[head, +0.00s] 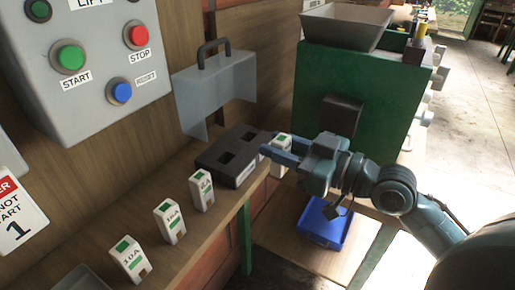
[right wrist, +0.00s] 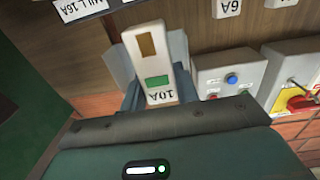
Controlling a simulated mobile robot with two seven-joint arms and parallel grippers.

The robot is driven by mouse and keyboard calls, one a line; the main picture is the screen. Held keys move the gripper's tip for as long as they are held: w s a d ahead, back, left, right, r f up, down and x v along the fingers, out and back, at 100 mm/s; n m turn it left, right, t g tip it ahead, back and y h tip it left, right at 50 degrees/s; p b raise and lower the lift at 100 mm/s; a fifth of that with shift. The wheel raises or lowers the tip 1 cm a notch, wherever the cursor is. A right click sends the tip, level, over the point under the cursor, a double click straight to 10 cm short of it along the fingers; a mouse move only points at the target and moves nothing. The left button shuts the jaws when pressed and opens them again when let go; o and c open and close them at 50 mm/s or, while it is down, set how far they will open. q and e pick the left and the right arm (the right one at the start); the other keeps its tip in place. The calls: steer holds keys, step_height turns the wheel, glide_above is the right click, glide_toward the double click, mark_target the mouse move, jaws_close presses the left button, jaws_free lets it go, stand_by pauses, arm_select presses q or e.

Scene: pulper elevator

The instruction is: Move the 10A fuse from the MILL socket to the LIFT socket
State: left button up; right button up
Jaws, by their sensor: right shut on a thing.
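My right gripper (head: 279,151) is shut on a white fuse (head: 284,141) with a green patch. In the right wrist view the fuse (right wrist: 157,68) stands between the fingers and its label reads 10A. The gripper holds it at the right end of the black fuse block (head: 209,155). Two dark socket openings show in the block's top and look empty. The block's front label is too small to read. I cannot tell whether the held fuse touches the block. My left gripper is not in view.
Several white fuses, including one at the middle (head: 170,222), stand along the wooden ledge. A clear cover with a handle (head: 214,88) is behind the block. A grey control box (head: 95,85) is on the wall. A green machine (head: 375,100) and blue bin (head: 322,222) are at right.

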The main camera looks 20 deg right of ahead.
steer(key=shift+a+r, duration=0.15)
steer(key=shift+a, duration=0.15)
steer(key=shift+r, duration=0.15)
